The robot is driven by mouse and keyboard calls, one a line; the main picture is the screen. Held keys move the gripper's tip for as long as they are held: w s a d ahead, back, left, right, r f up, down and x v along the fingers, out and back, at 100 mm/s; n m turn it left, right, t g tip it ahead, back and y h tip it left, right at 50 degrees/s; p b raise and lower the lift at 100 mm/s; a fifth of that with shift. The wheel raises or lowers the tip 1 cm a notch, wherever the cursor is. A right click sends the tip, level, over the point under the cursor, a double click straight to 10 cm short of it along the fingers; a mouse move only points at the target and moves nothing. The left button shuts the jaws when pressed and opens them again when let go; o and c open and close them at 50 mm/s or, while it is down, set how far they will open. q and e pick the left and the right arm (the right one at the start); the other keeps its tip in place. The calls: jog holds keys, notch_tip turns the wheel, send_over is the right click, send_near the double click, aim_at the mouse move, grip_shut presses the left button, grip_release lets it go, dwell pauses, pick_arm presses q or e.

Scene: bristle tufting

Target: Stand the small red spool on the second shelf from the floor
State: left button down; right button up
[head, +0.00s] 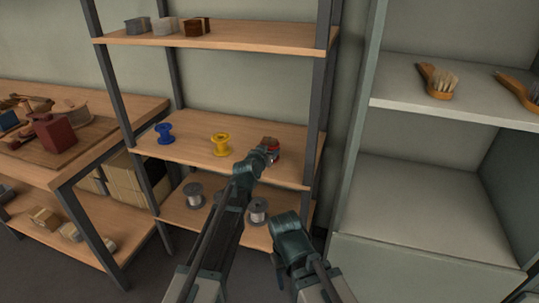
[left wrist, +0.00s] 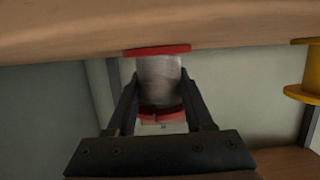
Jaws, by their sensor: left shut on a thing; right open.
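The small red spool (left wrist: 160,80), with red end discs and a greyish wound middle, is gripped between the fingers of my left gripper (left wrist: 162,100). In the head view the red spool (head: 274,153) is partly hidden by my left gripper (head: 266,154), at the right part of the second shelf (head: 185,148). The left wrist view appears upside down; one red disc is at or very near the wooden board, and contact is not clear. The spool looks about upright. My right gripper (head: 290,232) is open and empty, low in front of the rack.
A yellow spool (head: 221,145) and a blue spool (head: 164,133) stand on the second shelf, left of my left gripper. Grey spools (head: 194,195) stand on the shelf below. Boxes (head: 166,26) sit on the shelf above. A rack post (head: 318,110) stands close on the right.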

pick_arm(q)
jog(key=shift+r, duration=0.1)
jog(key=shift+c, duration=1.4)
grip_release()
jog(key=shift+s+r, duration=0.1)
jog(key=p+v, duration=0.3)
jog(key=v, duration=0.9)
jog(key=shift+p, duration=0.3)
